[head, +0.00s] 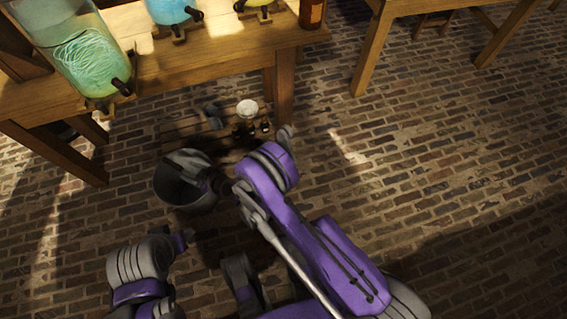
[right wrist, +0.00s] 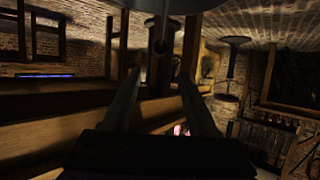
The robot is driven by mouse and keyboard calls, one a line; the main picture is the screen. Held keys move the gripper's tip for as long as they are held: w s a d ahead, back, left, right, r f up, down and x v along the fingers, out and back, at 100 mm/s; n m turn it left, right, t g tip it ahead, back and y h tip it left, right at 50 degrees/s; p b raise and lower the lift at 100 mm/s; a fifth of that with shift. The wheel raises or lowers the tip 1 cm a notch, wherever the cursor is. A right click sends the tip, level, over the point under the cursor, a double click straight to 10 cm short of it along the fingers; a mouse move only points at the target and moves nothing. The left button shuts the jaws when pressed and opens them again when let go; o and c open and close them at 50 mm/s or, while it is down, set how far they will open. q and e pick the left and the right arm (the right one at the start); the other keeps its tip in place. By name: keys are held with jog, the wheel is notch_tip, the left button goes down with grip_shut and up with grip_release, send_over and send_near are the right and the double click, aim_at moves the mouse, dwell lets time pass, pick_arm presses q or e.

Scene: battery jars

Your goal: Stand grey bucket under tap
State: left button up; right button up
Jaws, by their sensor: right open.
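The grey bucket (head: 180,192) stands upright on the brick floor in front of the wooden table. My right gripper (head: 204,172) is open at the bucket's right rim; whether it touches the rim I cannot tell. In the right wrist view my two open fingers (right wrist: 158,88) point forward, and the dark view does not clearly show the bucket. A large glass jar with greenish contents (head: 88,55) stands on the table, its dark tap (head: 122,87) at the front, up and left of the bucket.
The table (head: 225,45) also carries a blue jar (head: 170,10), a yellowish jar (head: 257,3) and a brown bottle (head: 312,12). A low wooden platform (head: 180,128) under it holds a white-topped object (head: 247,108) and small dark items.

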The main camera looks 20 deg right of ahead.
jog(key=s+d+r+m+g+h, duration=0.1)
jog(key=s+d+r+m+h, duration=0.1)
jog(key=d+r, duration=0.75)
jog(key=s+d+r+m+g+h, duration=0.1)
jog(key=s+d+r+g+h, duration=0.1)
jog(key=d+r, duration=0.75)
jog(key=s+d+r+m+g+h, duration=0.1)
jog(key=s+d+r, duration=0.1)
jog(key=s+d, duration=0.3)
jog(key=s+d+r+m+h, duration=0.2)
jog(key=s+d, duration=0.3)
jog(key=s, duration=0.6)
jog(key=s+d+r+m+g+h, duration=0.1)
jog(key=s+d+r+m+h, duration=0.1)
jog(key=s+d, duration=0.3)
jog(key=s+r, duration=0.1)
jog(key=s, duration=0.2)
jog(key=shift+s+d+g, duration=0.25)
jog(key=shift+s+g, duration=0.05)
